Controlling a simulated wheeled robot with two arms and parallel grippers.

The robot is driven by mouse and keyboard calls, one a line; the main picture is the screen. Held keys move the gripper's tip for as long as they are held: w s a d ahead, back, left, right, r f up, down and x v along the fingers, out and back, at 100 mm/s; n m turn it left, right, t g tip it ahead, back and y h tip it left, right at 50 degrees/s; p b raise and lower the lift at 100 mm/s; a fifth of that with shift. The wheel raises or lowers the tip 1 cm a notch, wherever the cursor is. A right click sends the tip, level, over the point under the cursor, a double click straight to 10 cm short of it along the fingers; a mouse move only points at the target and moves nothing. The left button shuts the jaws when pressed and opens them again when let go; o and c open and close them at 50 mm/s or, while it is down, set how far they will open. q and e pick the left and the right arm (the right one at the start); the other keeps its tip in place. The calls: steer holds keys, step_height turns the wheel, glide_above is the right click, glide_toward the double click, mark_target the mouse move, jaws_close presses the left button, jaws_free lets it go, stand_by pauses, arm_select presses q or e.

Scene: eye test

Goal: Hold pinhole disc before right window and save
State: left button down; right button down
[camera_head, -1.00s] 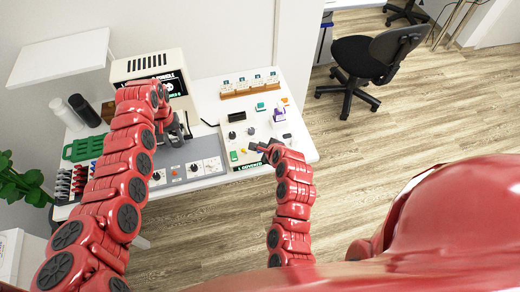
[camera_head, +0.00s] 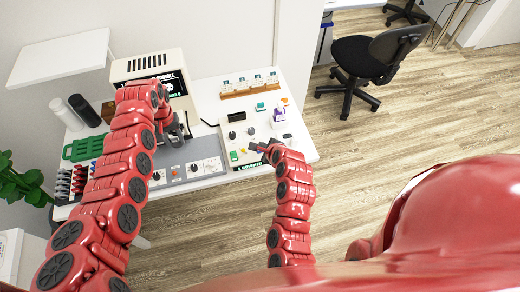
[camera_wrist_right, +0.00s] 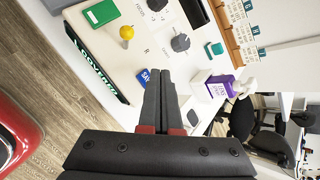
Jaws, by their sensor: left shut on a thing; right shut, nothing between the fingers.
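My left gripper (camera_head: 172,129) is shut in front of the cream screen unit (camera_head: 150,65). What it holds is mostly hidden by the arm, so I cannot make out the pinhole disc. The windows cannot be made out either. My right gripper (camera_head: 256,147) is shut and empty over the front of the white control panel (camera_head: 236,117). In the right wrist view the shut fingers (camera_wrist_right: 164,75) reach the blue save button (camera_wrist_right: 142,77), which shows just left of their tips. I cannot tell whether they touch it.
A grey dial box (camera_head: 190,172) lies below the left gripper. A purple-and-white bottle (camera_wrist_right: 216,87) stands close right of the right fingers. A yellow knob (camera_wrist_right: 127,32) and a green block (camera_wrist_right: 101,13) are on the panel. A wooden rack (camera_head: 249,88) stands at the back.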

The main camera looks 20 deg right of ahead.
steer(key=shift+f, duration=0.15)
steer(key=shift+f, duration=0.25)
steer(key=shift+f, duration=0.4)
stand_by(0.9)
steer(key=shift+r, duration=0.8)
steer(key=shift+r, duration=2.5)
